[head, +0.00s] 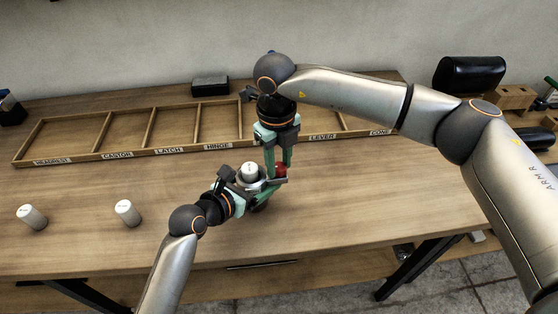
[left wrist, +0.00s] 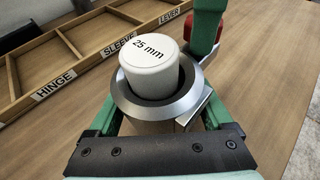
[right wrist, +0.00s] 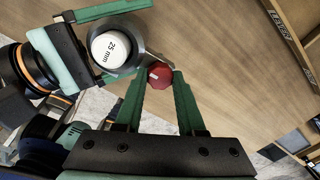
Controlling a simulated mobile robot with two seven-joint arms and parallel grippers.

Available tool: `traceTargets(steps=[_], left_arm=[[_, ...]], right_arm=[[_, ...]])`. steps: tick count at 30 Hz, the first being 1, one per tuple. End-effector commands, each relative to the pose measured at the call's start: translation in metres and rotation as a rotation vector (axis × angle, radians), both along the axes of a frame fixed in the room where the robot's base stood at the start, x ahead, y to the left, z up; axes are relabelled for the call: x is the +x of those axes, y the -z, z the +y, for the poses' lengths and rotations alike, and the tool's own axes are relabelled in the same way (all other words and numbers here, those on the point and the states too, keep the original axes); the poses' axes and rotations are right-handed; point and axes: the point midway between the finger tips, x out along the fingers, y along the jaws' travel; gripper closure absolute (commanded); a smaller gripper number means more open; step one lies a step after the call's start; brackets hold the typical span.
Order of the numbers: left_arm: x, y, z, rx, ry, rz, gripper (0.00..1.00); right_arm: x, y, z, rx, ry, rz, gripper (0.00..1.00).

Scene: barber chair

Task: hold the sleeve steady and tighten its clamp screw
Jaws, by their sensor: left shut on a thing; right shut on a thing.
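The sleeve (left wrist: 127,88) is a grey metal ring, and a white plug marked 25 mm (left wrist: 150,68) sits inside it. It is over the middle of the bench in the head view. My left gripper (head: 254,181) is shut on the sleeve, with a green finger on each side in the left wrist view. The clamp screw has a red head (right wrist: 160,75), beside the sleeve. My right gripper (head: 279,172) points down from above and is shut on this red head, between its fingertips in the right wrist view. The screw's shank is hidden.
A shallow wooden tray (head: 100,155) with labelled compartments lies behind the grippers. A black box (head: 210,86) is at the back, a black cushion (head: 470,74) at the back right. The front middle is clear.

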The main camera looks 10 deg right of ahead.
Motion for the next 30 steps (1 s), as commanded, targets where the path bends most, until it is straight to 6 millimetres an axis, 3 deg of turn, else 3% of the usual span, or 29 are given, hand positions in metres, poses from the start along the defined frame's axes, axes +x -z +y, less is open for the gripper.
traceTargets(steps=[14,15,23,30], left_arm=[[0.0007,-0.0006,0.0009,0.002,-0.002,-0.003,0.95],[0.0007,-0.0006,0.0009,0.002,-0.002,-0.003,0.95],[0.0005,-0.0007,0.0005,0.001,-0.001,-0.003,0.95],[0.0002,-0.0009,-0.0005,-0.001,0.0,-0.002,0.95]], right_arm=[[-0.0002,-0.0003,-0.0003,-0.002,0.016,0.001,1.0],[-0.0002,-0.0003,-0.0003,-0.002,0.016,0.001,0.61],[-0.0002,-0.0002,0.0003,0.0,0.014,0.0,0.31],[-0.0012,0.0,0.002,0.004,0.009,0.002,0.31]])
